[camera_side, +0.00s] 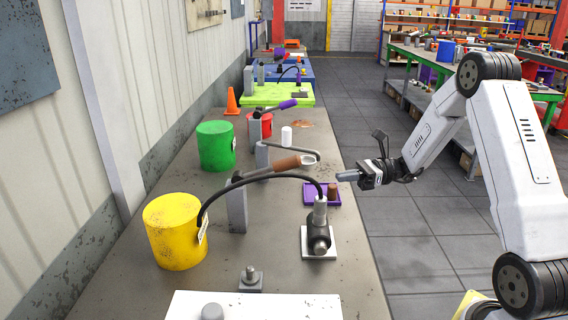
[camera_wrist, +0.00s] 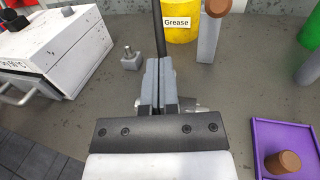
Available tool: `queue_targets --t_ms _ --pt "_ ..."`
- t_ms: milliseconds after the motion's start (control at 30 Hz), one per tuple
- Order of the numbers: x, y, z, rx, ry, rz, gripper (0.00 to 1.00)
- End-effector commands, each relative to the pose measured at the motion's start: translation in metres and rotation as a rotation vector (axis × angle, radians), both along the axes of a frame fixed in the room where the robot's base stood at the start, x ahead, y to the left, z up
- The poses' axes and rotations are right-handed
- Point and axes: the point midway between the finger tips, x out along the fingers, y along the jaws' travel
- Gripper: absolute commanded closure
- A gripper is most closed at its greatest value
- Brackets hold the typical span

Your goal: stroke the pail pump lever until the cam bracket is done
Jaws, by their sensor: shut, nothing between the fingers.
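The yellow pail (camera_side: 175,232) stands at the left of the bench; its "Grease" label (camera_wrist: 176,22) reads in the wrist view. Beside it is a grey pump post (camera_side: 237,208) with a lever ending in a brown handle (camera_side: 286,164); the handle also shows in the wrist view (camera_wrist: 217,8). A black hose (camera_side: 250,180) arches from the pail to a dark fixture on a white plate (camera_side: 319,246), which appears to be the cam bracket. My gripper (camera_side: 342,176) is shut and empty, above and right of the fixture. Its fingers (camera_wrist: 158,80) hide most of the fixture in the wrist view.
A purple tray (camera_side: 310,200) with a brown cylinder (camera_side: 332,190) lies behind the fixture. A green pail (camera_side: 215,146), a red pail (camera_side: 265,124) and an orange cone (camera_side: 232,102) stand further back. A small bolt block (camera_side: 250,280) and white box (camera_side: 230,306) are in front.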

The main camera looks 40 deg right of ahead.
Motion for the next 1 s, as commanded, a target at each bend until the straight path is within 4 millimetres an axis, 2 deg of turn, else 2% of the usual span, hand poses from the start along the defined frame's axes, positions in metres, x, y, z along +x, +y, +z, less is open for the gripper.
queue_targets --t_ms 33,400,767,1000 --pt "0.0 0.0 0.014 -0.004 -0.005 0.0 1.0" --pt "0.0 0.0 0.105 -0.003 -0.006 0.0 1.0" --pt "0.0 0.0 0.178 -0.003 -0.005 -0.001 1.0" --pt "0.016 0.021 0.163 -0.184 -0.01 0.093 1.0"
